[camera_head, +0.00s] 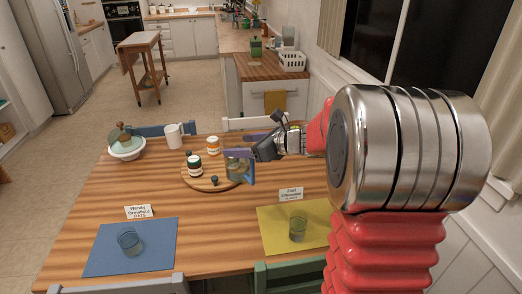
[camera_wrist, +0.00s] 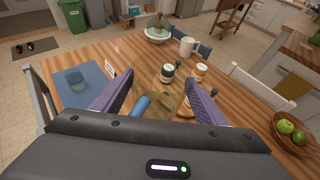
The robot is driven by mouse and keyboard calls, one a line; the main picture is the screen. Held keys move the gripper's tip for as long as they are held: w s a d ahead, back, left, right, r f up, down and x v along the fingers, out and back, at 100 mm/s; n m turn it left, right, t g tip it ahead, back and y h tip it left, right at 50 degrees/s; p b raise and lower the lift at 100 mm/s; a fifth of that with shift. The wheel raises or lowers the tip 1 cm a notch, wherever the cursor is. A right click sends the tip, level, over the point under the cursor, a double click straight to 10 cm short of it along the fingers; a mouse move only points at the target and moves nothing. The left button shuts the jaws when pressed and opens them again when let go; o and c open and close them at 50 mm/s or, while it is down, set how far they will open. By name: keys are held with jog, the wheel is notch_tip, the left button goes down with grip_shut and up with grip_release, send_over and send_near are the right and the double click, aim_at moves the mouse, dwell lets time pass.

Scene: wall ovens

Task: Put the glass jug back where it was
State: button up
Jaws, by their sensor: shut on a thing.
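The glass jug (camera_head: 238,168), clear with a blue handle, is at my gripper's fingers over the right part of the round wooden board (camera_head: 202,186). It also shows in the wrist view (camera_wrist: 162,104), between the purple fingers, its blue handle toward me. My gripper (camera_head: 243,152) reaches in from the right and is shut on the jug. It also shows in the wrist view (camera_wrist: 158,84). The fingers hide part of the jug. I cannot tell whether its base touches the board.
On the board stand a dark green jar (camera_head: 195,165) and an orange-labelled jar (camera_head: 213,146). A white mug (camera_head: 174,136) and a lidded bowl (camera_head: 127,148) stand behind left. Glasses stand on the blue mat (camera_head: 105,262) and yellow mat (camera_head: 275,240). A fruit bowl (camera_wrist: 291,137) is at right.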

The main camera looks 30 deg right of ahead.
jog(key=w+a+m+t+h, duration=0.1)
jog(key=w+a+m+h, duration=0.1)
jog(key=a, duration=0.9)
jog(key=shift+a+f, duration=0.2)
jog(key=shift+f, duration=0.1)
